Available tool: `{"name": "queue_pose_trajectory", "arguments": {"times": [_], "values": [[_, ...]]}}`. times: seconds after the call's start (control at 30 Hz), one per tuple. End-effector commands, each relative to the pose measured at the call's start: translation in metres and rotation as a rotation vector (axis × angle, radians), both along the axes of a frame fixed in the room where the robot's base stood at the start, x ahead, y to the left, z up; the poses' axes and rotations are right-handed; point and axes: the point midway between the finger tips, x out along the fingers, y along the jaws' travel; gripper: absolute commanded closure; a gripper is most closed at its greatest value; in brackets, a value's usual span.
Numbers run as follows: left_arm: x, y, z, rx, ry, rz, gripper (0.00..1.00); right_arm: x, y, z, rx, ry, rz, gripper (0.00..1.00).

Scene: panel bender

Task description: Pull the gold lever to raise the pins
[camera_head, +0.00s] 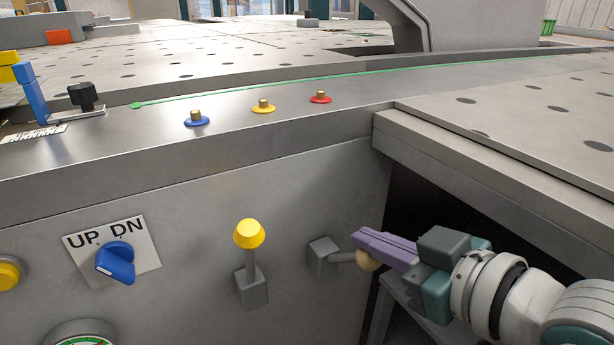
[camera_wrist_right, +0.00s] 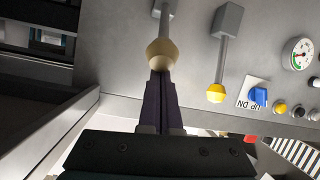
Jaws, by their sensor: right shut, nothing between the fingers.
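A lever with a pale gold knob (camera_head: 368,262) juts from a grey block on the front panel, its rod pointing roughly sideways to the right. My right gripper (camera_head: 362,240), with purple fingers, is shut and empty, its tips right at this knob and partly covering it in the head view. In the right wrist view the knob (camera_wrist_right: 161,53) sits just beyond the closed fingertips; whether they touch is unclear. Three small brass pins in blue (camera_head: 197,119), yellow (camera_head: 263,106) and red (camera_head: 320,97) rings stick up slightly from the ledge. My left gripper is not in view.
A second lever with a bright yellow knob (camera_head: 249,234) stands upright to the left. Further left are a blue UP/DN switch (camera_head: 116,263), a yellow button (camera_head: 9,273) and a gauge (camera_head: 84,340). A perforated table (camera_head: 510,110) overhangs a dark opening near my right arm.

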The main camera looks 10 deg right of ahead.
Motion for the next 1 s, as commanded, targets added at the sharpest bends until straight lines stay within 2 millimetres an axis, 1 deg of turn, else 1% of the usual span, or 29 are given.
{"name": "queue_pose_trajectory", "arguments": {"times": [0.03,0.2,0.4,0.5,0.6,0.7,1.0], "values": [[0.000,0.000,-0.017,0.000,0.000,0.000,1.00,-0.005,-0.002,-0.018,0.014,-0.042,-0.001,1.00],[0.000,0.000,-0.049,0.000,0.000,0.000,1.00,-0.012,-0.004,-0.032,0.083,-0.231,0.000,1.00],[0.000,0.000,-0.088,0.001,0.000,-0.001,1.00,-0.024,-0.008,-0.049,0.127,-0.352,0.000,1.00],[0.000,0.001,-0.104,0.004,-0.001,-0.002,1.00,-0.029,-0.010,-0.057,0.150,-0.415,0.000,1.00],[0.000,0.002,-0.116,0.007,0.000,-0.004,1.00,-0.034,-0.012,-0.064,0.171,-0.473,-0.001,1.00],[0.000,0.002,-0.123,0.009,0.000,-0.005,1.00,-0.037,-0.014,-0.068,0.175,-0.481,0.000,1.00],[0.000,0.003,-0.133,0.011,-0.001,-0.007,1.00,-0.042,-0.015,-0.077,0.173,-0.477,0.001,1.00]]}}
